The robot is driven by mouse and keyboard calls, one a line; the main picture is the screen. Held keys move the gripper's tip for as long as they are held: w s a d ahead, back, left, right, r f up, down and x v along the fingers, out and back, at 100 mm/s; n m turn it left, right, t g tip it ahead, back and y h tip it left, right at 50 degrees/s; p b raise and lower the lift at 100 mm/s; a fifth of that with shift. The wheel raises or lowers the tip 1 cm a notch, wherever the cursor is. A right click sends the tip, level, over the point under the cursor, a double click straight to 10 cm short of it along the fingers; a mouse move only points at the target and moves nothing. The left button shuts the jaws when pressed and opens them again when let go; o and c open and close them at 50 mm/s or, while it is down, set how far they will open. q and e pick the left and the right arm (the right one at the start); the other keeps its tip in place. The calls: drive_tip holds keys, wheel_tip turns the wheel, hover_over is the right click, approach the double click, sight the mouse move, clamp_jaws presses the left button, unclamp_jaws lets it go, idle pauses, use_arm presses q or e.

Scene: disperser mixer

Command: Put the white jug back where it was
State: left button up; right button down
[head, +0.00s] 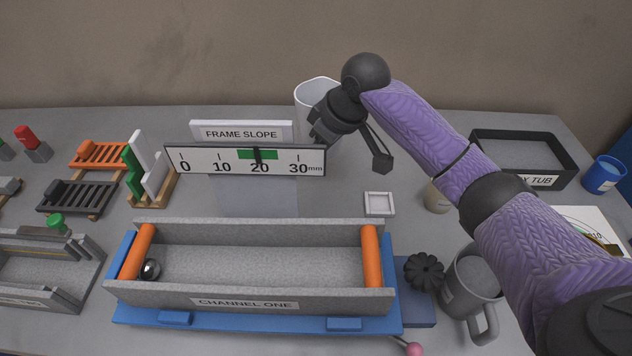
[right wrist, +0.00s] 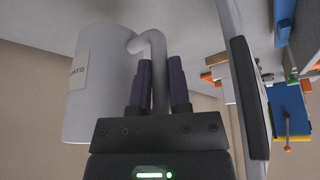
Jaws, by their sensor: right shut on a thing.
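The white jug (head: 314,92) is at the back of the table in the head view, behind the right end of the frame slope scale. My right gripper (head: 322,132) is shut on its handle, and its fingers partly hide the jug. In the right wrist view the jug (right wrist: 98,88) looks pale, with a label on its side. Its curved handle (right wrist: 154,46) passes between the fingers of my right gripper (right wrist: 160,78). I cannot tell whether the jug's base touches the table. My left gripper is not in view.
The scale board (head: 230,160) stands in front of the jug. The channel one trough (head: 250,292) is nearer. A small white square tray (head: 379,204), a grey jug (head: 474,284), a black tub (head: 525,158) and a blue cup (head: 604,175) are to the right.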

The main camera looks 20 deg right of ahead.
wheel_tip(320, 180, down, 3)
drive_tip(key=shift+f+b, duration=0.2)
drive_tip(key=shift+b, duration=0.15)
wheel_tip(320, 180, down, 5)
drive_tip(key=shift+r+b, duration=0.1)
drive_tip(key=shift+b, duration=0.8)
drive_tip(key=shift+f, duration=0.3)
drive_tip(key=shift+r, duration=0.15)
drive_tip(key=c, duration=0.6)
unclamp_jaws()
drive_tip(key=p+v, duration=0.4)
drive_tip(key=v, duration=0.8)
drive_tip(key=shift+p, duration=0.3)
